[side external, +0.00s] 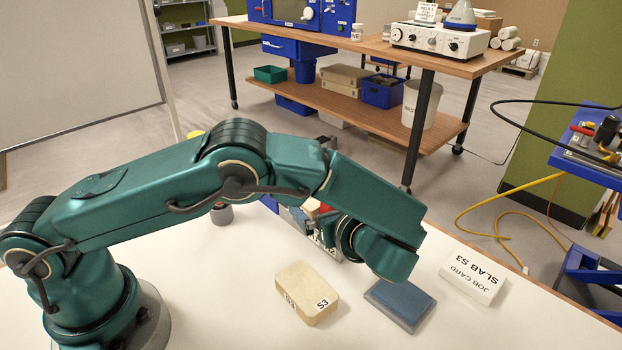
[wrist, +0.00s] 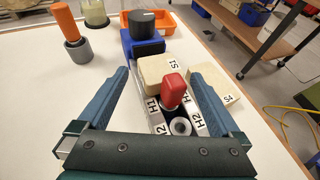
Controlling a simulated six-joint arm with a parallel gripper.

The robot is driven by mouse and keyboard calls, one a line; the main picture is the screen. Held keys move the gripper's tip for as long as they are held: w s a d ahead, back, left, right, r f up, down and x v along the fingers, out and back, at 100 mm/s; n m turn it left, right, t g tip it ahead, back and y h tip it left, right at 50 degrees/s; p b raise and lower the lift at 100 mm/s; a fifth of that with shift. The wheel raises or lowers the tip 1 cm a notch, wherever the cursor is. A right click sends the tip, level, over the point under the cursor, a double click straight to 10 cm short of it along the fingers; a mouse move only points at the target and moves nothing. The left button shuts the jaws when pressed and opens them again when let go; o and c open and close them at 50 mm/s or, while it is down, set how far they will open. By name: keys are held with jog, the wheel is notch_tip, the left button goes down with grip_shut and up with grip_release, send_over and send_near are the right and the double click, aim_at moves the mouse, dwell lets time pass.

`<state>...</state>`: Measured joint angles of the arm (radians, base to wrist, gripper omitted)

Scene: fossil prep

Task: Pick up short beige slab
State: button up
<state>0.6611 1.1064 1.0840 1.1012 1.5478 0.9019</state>
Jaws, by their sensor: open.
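A beige slab (side external: 307,292) marked S3 lies flat on the white table in the side view, clear of my gripper. In the wrist view a beige slab (wrist: 154,76) marked S1 lies ahead, between the fingertip directions. A paler beige slab (wrist: 214,84) marked S4 lies just right of it. I cannot tell from these views which is the short one. My gripper (wrist: 160,80) is open, with its two blue fingers wide apart and nothing held. In the side view my arm's end largely hides the gripper and the things behind it.
A blue-grey slab (side external: 400,304) and a job card (side external: 473,277) reading SLAB S3 lie right of slab S3. A red-topped tool (wrist: 173,90) stands in a holder marked H1 and H2 between the fingers. An orange-handled tool (wrist: 66,24) stands at left.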

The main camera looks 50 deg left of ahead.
jog(key=shift+x, duration=2.55)
jog(key=shift+s, duration=0.1)
jog(key=shift+c, duration=0.3)
jog(key=c, duration=1.2)
jog(key=shift+c, duration=0.2)
jog(key=shift+r, duration=0.1)
